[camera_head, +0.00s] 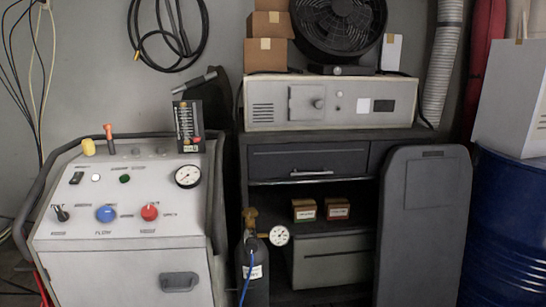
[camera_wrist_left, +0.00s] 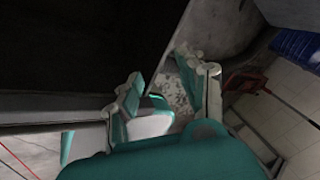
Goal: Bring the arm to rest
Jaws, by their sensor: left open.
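My left gripper (camera_wrist_left: 161,80) shows in the left wrist view, with teal and pale finger parts. Its two fingers stand apart, with speckled grey surface visible between them, and I see nothing held. A large dark surface (camera_wrist_left: 75,50) fills the upper left of that view, close to the fingers; I cannot tell whether they touch it. Neither arm nor gripper shows in the head view. My right gripper is in neither view.
The head view shows a control console (camera_head: 125,225) at left, a gas cylinder (camera_head: 256,278), a dark cabinet (camera_head: 312,160), a leaning dark panel (camera_head: 424,225) and a blue drum (camera_head: 505,235) at right. A fan (camera_head: 338,25) stands on top.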

